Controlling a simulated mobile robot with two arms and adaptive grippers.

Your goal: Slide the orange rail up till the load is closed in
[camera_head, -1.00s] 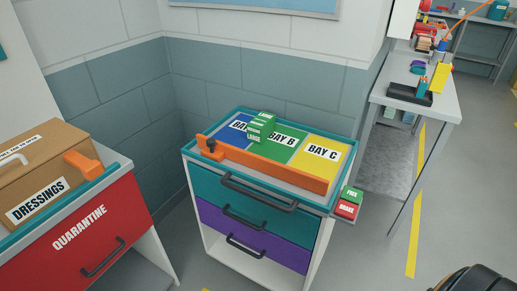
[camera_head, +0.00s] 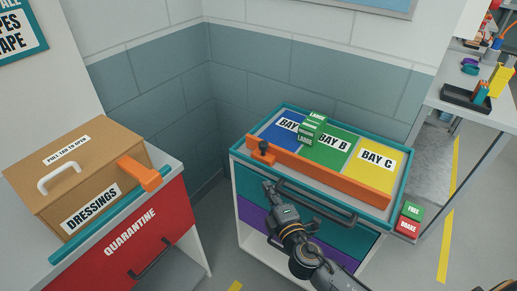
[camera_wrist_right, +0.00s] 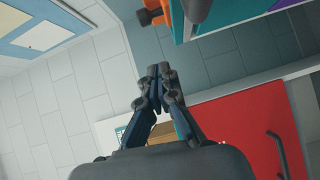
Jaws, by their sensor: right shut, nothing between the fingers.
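The orange rail (camera_head: 325,176) runs along the front edge of the cart's top tray, with a dark knob (camera_head: 263,149) at its left end. Behind it, a stack of green boxes (camera_head: 312,128) marked LARGE stands around the border of the blue bay and BAY B. My right gripper (camera_head: 268,188) is in front of the cart, below the knob end of the rail and apart from it. It is shut and empty. In the right wrist view the shut fingers (camera_wrist_right: 161,72) point toward the wall, and an orange end piece (camera_wrist_right: 152,16) shows at the top. My left gripper is not in view.
The cart has a teal rim (camera_head: 240,152) and a dark drawer handle (camera_head: 318,203) near my arm. FREE and BRAKE pads (camera_head: 409,218) are at its right. A red QUARANTINE cabinet (camera_head: 150,235) with a cardboard DRESSINGS box (camera_head: 75,180) stands left. A gap separates cabinet and cart.

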